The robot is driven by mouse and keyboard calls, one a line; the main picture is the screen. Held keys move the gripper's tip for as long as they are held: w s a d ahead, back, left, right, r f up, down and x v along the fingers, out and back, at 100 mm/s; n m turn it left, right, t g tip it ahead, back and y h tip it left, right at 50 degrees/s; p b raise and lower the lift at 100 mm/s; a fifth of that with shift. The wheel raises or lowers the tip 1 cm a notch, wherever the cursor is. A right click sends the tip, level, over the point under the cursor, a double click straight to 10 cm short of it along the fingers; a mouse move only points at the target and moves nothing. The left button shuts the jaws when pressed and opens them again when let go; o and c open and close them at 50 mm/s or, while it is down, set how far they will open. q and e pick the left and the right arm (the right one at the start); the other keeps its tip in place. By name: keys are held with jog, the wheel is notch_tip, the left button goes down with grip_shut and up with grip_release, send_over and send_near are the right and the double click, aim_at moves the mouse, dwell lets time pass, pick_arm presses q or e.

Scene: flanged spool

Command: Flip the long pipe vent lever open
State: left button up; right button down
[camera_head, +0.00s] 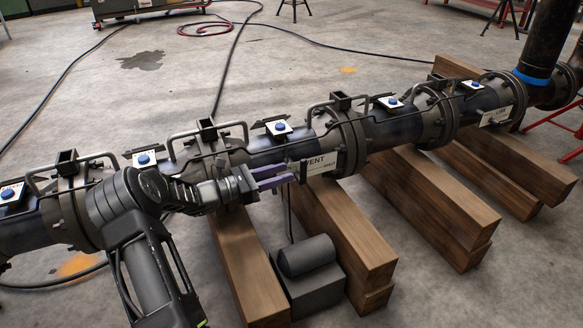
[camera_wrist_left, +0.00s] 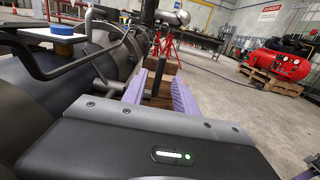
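The long dark pipe (camera_head: 376,131) runs across the head view, with a white VENT sign (camera_head: 318,164) on its near side. My left gripper (camera_head: 281,176) is just left of the sign, its two purple fingers apart and pointing right along the pipe. In the left wrist view the open fingers (camera_wrist_left: 160,90) have a dark upright bar (camera_wrist_left: 157,76) showing between them. It may be the vent lever, but I cannot tell whether it touches a finger. In the head view the lever is hard to make out near the fingertips.
Wooden beams (camera_head: 345,225) lie under the pipe. A dark box with a cylinder (camera_head: 308,256) stands below my gripper, with a thin rod above it. Bent handles (camera_head: 205,132) and blue-knobbed plates (camera_head: 278,127) line the pipe's top. Open floor (camera_head: 440,285) lies in front.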

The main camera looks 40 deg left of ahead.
pick_arm(q)
jog(key=v, duration=0.3)
jog(key=shift+s+p, duration=0.15)
jog(key=shift+p, duration=0.2)
pick_arm(e)
jog(key=shift+s+r, duration=0.1)
jog(key=shift+r, duration=0.5)
